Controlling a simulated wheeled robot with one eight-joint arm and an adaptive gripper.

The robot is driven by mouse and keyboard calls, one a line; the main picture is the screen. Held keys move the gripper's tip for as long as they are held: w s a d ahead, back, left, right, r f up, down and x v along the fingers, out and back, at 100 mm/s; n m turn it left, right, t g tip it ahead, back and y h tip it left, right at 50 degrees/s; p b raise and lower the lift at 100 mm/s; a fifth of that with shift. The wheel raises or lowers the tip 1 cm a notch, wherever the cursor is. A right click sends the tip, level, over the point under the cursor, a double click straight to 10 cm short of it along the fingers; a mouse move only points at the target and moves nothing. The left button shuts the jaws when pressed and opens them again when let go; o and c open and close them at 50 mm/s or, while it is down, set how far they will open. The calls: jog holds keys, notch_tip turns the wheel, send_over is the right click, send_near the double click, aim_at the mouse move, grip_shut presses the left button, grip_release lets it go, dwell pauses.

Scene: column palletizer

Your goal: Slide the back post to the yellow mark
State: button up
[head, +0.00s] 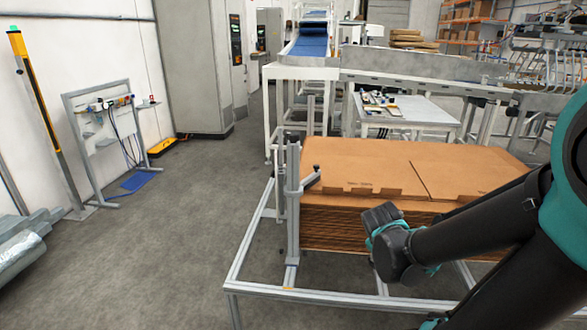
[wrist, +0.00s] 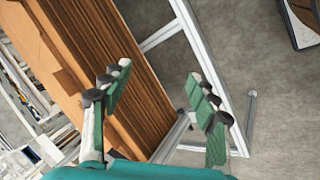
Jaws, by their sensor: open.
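In the head view, a slim grey metal post (head: 280,185) stands upright at the left side of the cardboard stack. A thicker upright post (head: 293,215) with a dark-tipped side handle stands just in front of it. I take the farther one as the back post. A small yellow mark (head: 288,289) lies on the frame's rail near the thicker post's foot. My gripper (wrist: 157,80) is open and empty in the wrist view, beside the stack's layered edge. In the head view my wrist is in front of the stack, to the right of both posts. The fingers are not clear there.
The flat cardboard stack (head: 375,165) sits in a low metal frame (head: 350,302); the stack also shows in the wrist view (wrist: 140,95). A table (head: 425,108) and a conveyor (head: 420,75) stand behind.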

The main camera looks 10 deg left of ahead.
jog(key=w+a+r+n+t+h, duration=0.1)
jog(key=w+a+r+n+t, duration=0.25)
jog(key=w+n, duration=0.3)
jog(key=n+t+y, duration=0.3)
jog(key=n+t, duration=0.6)
jog(key=n, duration=1.2)
send_near(293, 161)
jog(key=w, duration=1.2)
jog(key=shift+w+d+r, duration=0.1)
jog(key=shift+w+d, duration=0.05)
jog(key=shift+d, duration=0.05)
grip_shut()
